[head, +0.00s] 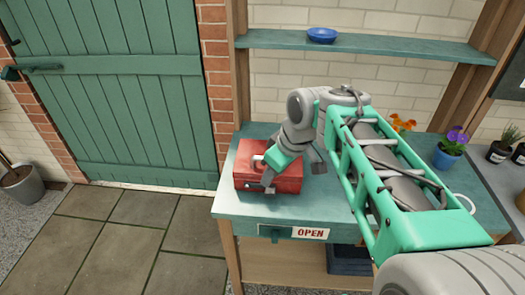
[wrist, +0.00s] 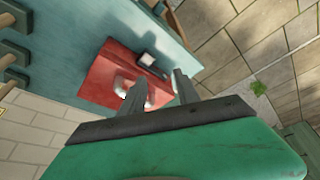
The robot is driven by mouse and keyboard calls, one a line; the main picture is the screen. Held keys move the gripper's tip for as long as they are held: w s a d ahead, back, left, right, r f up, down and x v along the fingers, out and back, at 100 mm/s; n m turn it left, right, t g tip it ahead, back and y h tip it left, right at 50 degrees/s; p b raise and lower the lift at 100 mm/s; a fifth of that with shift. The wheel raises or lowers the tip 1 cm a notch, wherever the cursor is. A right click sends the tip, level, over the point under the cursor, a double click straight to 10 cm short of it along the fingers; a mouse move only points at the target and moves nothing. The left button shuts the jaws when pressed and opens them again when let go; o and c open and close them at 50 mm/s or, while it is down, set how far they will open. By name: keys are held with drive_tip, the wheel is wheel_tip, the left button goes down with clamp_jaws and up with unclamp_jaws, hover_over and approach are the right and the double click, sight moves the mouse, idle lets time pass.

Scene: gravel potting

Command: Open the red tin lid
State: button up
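The red tin (head: 289,184) sits on the left part of the teal bench, and its lid looks shut. It also shows in the wrist view (wrist: 104,72), with a pale metal fitting (wrist: 148,59) near one edge. My gripper (head: 260,172) is over the tin's front side in the head view and hides part of it. In the wrist view my gripper (wrist: 160,80) has its two fingers apart, with nothing held between them. The fingers overlap the tin in the picture; I cannot tell whether they touch it.
The teal bench (head: 230,205) has an OPEN sign (head: 310,233) on its front. A blue pot (head: 448,159) with purple flowers and orange flowers (head: 402,122) stand to the right. A shelf (head: 390,47) with a blue bowl (head: 322,35) is above. A green door (head: 120,90) is at left.

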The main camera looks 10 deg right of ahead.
drive_tip(key=w+d+r+n+y, duration=0.2)
drive_tip(key=w+d+r+n, duration=0.25)
drive_tip(key=w+n, duration=0.25)
drive_tip(key=shift+n, duration=0.3)
drive_tip(key=x, duration=0.8)
drive_tip(key=shift+w+d+f, duration=0.1)
drive_tip(key=shift+w+d, duration=0.05)
drive_tip(key=shift+c, duration=0.4)
clamp_jaws()
